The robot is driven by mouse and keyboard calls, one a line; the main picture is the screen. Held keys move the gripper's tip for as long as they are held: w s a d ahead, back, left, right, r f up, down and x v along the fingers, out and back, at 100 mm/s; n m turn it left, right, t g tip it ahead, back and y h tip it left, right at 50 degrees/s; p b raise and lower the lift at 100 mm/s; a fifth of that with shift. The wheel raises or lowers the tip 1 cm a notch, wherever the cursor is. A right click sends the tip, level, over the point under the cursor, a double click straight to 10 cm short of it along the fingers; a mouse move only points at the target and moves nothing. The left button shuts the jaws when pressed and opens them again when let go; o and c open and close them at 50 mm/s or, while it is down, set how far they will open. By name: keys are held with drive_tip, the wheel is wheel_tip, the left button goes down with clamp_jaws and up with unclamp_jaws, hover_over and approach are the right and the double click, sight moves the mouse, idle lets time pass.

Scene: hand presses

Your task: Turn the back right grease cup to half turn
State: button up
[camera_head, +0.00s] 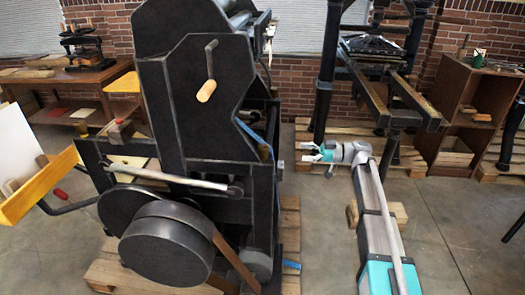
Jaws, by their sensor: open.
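A large black press (200,100) fills the left and middle of the view, with a flywheel and belt low at its front. I cannot make out the back right grease cup; it is hidden or too small to tell. My gripper (309,152) points left, beside the right side of this press, and is apart from it in the picture.
A second press (376,75) with long rails stands behind my arm. A brown wooden cabinet (469,110) is at the right, and a yellow-edged board (38,185) juts out at the left. Wooden pallets (115,270) lie under the black press.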

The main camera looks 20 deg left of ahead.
sight(263, 151)
drive_tip(key=shift+a, duration=0.1)
drive_tip(key=x, duration=1.3)
drive_tip(key=shift+a+f, duration=0.1)
drive_tip(key=shift+a, duration=0.2)
drive_tip(key=c, duration=1.2)
drive_tip(key=shift+o, duration=0.2)
drive_tip(key=shift+s, duration=0.1)
drive_tip(key=shift+t, duration=0.3)
